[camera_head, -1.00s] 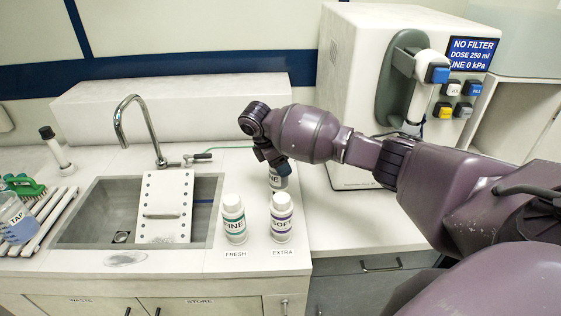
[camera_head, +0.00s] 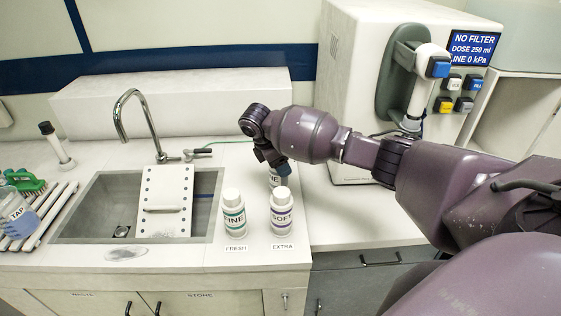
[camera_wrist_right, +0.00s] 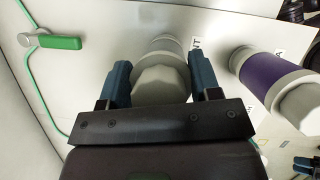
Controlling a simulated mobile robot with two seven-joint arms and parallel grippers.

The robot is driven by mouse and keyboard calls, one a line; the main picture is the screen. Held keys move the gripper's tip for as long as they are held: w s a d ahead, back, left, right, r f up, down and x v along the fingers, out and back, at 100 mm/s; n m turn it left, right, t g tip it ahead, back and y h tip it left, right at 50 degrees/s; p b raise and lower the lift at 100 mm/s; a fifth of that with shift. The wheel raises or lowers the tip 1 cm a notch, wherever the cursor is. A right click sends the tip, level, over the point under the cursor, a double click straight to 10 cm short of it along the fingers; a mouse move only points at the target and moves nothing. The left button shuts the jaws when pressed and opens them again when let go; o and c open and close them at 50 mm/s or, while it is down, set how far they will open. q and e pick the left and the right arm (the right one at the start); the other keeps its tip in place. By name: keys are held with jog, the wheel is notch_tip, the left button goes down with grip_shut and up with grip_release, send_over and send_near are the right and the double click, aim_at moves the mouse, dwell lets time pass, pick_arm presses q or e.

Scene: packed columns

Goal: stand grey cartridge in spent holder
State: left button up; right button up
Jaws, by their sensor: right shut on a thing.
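A grey-capped cartridge (camera_head: 275,180) is in my right gripper (camera_head: 272,165), behind the purple-banded cartridge and partly hidden by it. In the right wrist view the cartridge (camera_wrist_right: 160,82) sits between the two dark blue fingers of the right gripper (camera_wrist_right: 160,85), which is shut on it. Its base is hidden, so I cannot tell whether it touches the counter. Beside it in the wrist view is part of a label ending in "NT" (camera_wrist_right: 196,44). The spent holder itself cannot be made out. My left gripper is not seen in the head view.
A green-banded cartridge (camera_head: 233,217) stands at FRESH and a purple-banded one (camera_head: 281,216) at EXTRA, both close in front of my gripper. A sink (camera_head: 90,215) with a tap (camera_head: 140,115) lies left. A large machine (camera_head: 350,80) stands right. Counter right of EXTRA is clear.

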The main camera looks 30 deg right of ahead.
jog(key=o, duration=1.3)
jog(key=shift+o, duration=0.2)
jog(key=v, duration=1)
jog(key=shift+r, duration=0.35)
jog(key=shift+a, duration=0.15)
jog(key=shift+s+f, duration=0.1)
